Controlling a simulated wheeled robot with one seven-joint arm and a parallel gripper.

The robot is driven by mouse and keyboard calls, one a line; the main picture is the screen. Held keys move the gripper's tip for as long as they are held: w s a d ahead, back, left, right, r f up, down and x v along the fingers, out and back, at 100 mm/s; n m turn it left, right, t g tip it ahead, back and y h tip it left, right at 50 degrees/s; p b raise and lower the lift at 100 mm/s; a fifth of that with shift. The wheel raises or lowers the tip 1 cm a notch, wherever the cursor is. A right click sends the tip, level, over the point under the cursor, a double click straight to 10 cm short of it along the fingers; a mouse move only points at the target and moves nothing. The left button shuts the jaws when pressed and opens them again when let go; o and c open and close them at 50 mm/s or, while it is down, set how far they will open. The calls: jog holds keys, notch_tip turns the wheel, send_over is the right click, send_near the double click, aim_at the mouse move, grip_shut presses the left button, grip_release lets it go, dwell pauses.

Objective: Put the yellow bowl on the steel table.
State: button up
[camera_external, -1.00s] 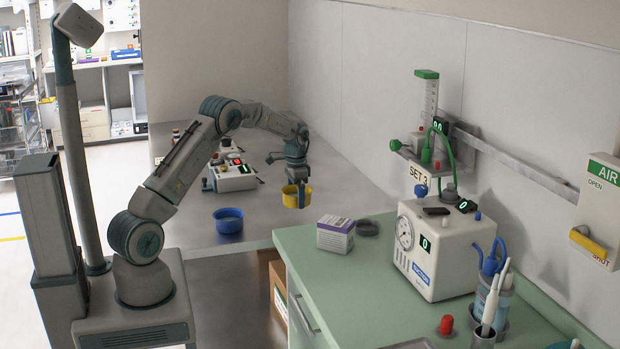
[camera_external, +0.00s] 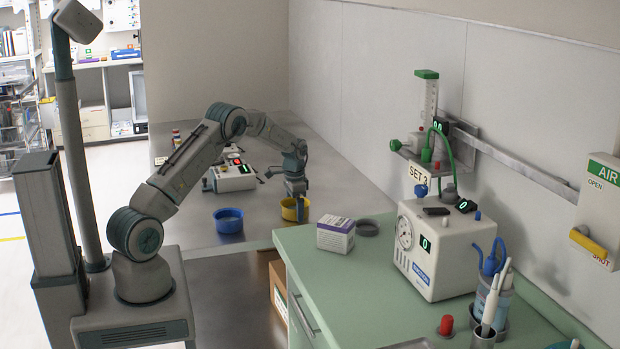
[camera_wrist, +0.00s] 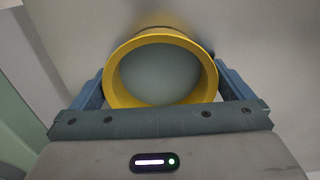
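The yellow bowl (camera_external: 289,213) is upright at the steel table (camera_external: 262,232), near its front edge and close to the green counter. It looks to be on the tabletop or just above it; contact underneath is hidden. My gripper (camera_external: 298,205) points down over it. In the wrist view the bowl (camera_wrist: 114,84) fills the space between the two fingers of my gripper (camera_wrist: 160,82), which press against its sides. The bowl's inside looks empty.
A blue bowl (camera_external: 229,226) stands to the left on the steel table, with a white device (camera_external: 234,181) behind it. On the green counter (camera_external: 345,280) are a white and purple box (camera_external: 335,238), a dark round dish (camera_external: 367,228) and a suction unit (camera_external: 435,262).

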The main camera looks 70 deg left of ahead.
notch_tip(320, 180, up, 12)
jog(key=b, duration=0.1)
jog(key=shift+r, duration=0.2)
dwell(0.3)
jog(key=s+d+r+t, duration=0.1)
jog(key=s+d+r, duration=0.25)
jog(key=d, duration=0.45)
jog(key=s+d+r, duration=0.3)
jog(key=d+r, duration=0.2)
jog(key=d, duration=0.4)
jog(key=s+d+r+t, duration=0.1)
jog(key=s+d+r, duration=0.25)
jog(key=d, duration=0.45)
jog(key=s+d+f, duration=0.2)
jog(key=s+d, duration=0.4)
jog(key=s, duration=0.3)
jog(key=s+d+f+t, duration=0.1)
jog(key=s+d+f, duration=0.1)
jog(key=s+d, duration=0.5)
jog(key=shift+s, duration=1.15)
